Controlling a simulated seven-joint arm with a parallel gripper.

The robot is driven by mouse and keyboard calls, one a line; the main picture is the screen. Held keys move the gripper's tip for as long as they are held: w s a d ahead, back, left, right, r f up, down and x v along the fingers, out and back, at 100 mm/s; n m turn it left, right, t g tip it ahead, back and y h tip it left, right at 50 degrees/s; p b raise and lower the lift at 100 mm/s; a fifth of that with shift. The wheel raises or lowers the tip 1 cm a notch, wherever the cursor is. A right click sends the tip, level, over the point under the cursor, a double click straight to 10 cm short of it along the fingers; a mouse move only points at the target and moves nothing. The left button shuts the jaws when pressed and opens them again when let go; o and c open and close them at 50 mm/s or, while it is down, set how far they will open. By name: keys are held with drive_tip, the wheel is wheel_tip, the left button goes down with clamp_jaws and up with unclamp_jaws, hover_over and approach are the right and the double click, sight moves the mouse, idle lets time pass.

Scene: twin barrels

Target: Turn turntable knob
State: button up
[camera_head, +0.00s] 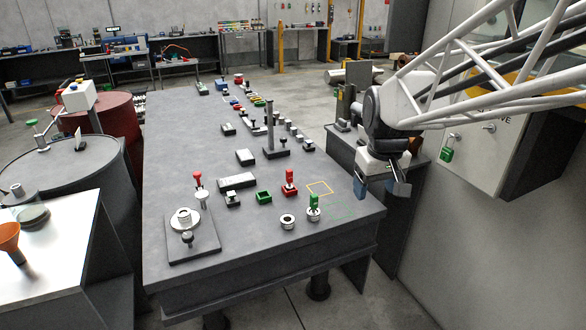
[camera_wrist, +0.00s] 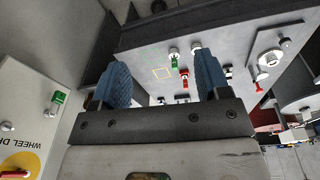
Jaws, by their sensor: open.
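A silver round turntable (camera_head: 185,218) sits on a dark square base plate (camera_head: 207,247) at the near left corner of the grey table. A small dark knob (camera_head: 188,238) stands at its near side. My gripper (camera_head: 380,189) hangs beyond the table's right edge, far from the turntable. Its blue fingers are apart with nothing between them, as the wrist view also shows (camera_wrist: 160,72).
A wall cabinet (camera_head: 480,150) is at the right. Barrels stand left of the table.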

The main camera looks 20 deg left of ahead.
drive_tip(key=w+a+f+n, duration=0.2)
drive_tip(key=w+a, duration=0.1)
drive_tip(key=a, duration=0.4)
drive_tip(key=w+a+f+n, duration=0.1)
drive_tip(key=w+a+f, duration=0.1)
drive_tip(key=a, duration=0.6)
drive_tip(key=n+g, duration=0.1)
drive_tip(key=n, duration=0.7)
hover_over(187, 234)
drive_tip(key=shift+h, duration=0.3)
drive_tip(key=f, duration=2.1)
drive_tip(key=shift+d+f, duration=0.2)
drive_tip(key=shift+a+f, duration=0.1)
drive_tip(key=shift+f, duration=0.1)
drive_tip(key=shift+f, duration=3.8)
drive_tip(key=c, duration=0.9)
